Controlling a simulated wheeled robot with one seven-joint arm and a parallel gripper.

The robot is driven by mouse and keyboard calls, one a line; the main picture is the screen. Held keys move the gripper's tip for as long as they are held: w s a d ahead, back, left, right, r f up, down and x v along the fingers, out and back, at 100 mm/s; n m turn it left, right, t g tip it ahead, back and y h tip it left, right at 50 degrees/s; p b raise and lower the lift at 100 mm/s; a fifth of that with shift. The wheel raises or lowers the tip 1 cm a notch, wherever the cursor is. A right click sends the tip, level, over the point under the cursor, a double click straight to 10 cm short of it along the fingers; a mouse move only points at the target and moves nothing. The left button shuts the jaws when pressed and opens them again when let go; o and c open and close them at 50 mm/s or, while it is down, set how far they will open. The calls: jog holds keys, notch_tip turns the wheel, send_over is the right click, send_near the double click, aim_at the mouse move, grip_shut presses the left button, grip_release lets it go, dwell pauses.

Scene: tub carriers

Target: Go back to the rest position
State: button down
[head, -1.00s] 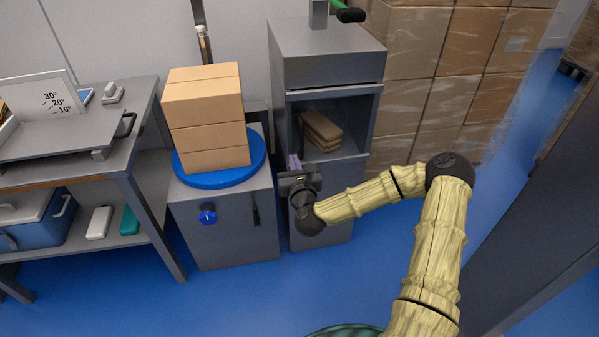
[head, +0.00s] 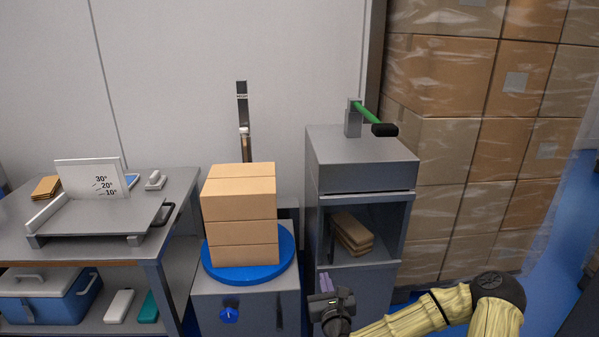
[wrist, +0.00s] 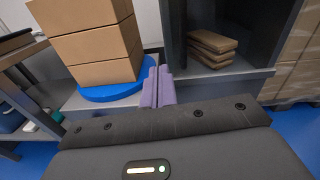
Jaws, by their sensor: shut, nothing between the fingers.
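My gripper (head: 325,283) is in front of the grey cabinet, below its open compartment. Its purple fingers show in the wrist view (wrist: 158,87), side by side and closed together with nothing between them. My arm bends in from the lower right. Nothing is held, and the gripper looks clear of the cabinet and of the blue turntable, though the exact gap is hard to tell.
A grey cabinet (head: 355,165) with a green-handled lever (head: 368,115) holds flat brown packs (head: 352,232). Stacked cartons (head: 238,213) stand on a blue turntable (head: 225,268). A workbench (head: 180,190) stands left; wrapped boxes (head: 430,150) stand right.

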jog(key=s+a+f+n+g+y, duration=0.25)
jog(key=s+n+g, duration=0.2)
jog(key=n, duration=0.65)
jog(key=s+a+f+n+g+y, duration=0.15)
jog(key=s+f+n+g, duration=0.3)
jog(key=n, duration=0.65)
jog(key=s+d+r+n+g+h, duration=0.3)
jog(key=s+d+r+n, duration=0.2)
jog(key=s+r+n, duration=0.15)
jog(key=s+d+r+n+g+h, duration=0.3)
jog(key=s+d+r+n, duration=0.2)
jog(key=s, duration=0.3)
jog(key=w+p+v, duration=0.3)
jog(key=p+v, duration=1.2)
jog(key=w+d+r+p+v, duration=0.1)
jog(key=w+p+v, duration=0.2)
jog(key=p+v, duration=1.2)
jog(key=shift+w+r+p, duration=0.2)
jog(key=shift+r+p, duration=0.3)
jog(key=shift+p, duration=0.3)
